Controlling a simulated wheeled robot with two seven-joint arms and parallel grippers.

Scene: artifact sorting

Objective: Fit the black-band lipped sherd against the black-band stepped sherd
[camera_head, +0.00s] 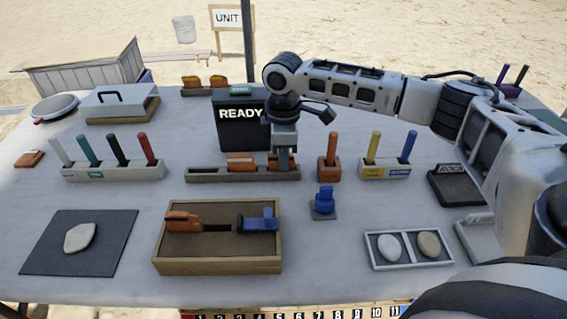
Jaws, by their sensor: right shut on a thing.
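My right gripper (284,160) reaches down from above onto the right part of a long dark rack (215,175). It is shut on an orange-brown sherd (293,162), mostly hidden behind the fingers, which is at the rack. Another orange-brown sherd (240,161) stands in the rack, left of the gripper. A wooden-rimmed tray (215,265) in front holds an orange piece (183,221) at left and a blue piece (259,222) at right, with a dark strip between. Black bands and lipped or stepped edges are too small to tell apart. My left gripper is not in view.
A black READY sign (240,115) stands behind the rack. Marker holders (115,172) and (387,170) flank it. A blue fixture (323,202) stands right of the tray. A stone lies on a dark mat (60,255); two more lie in a divided tray (408,262).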

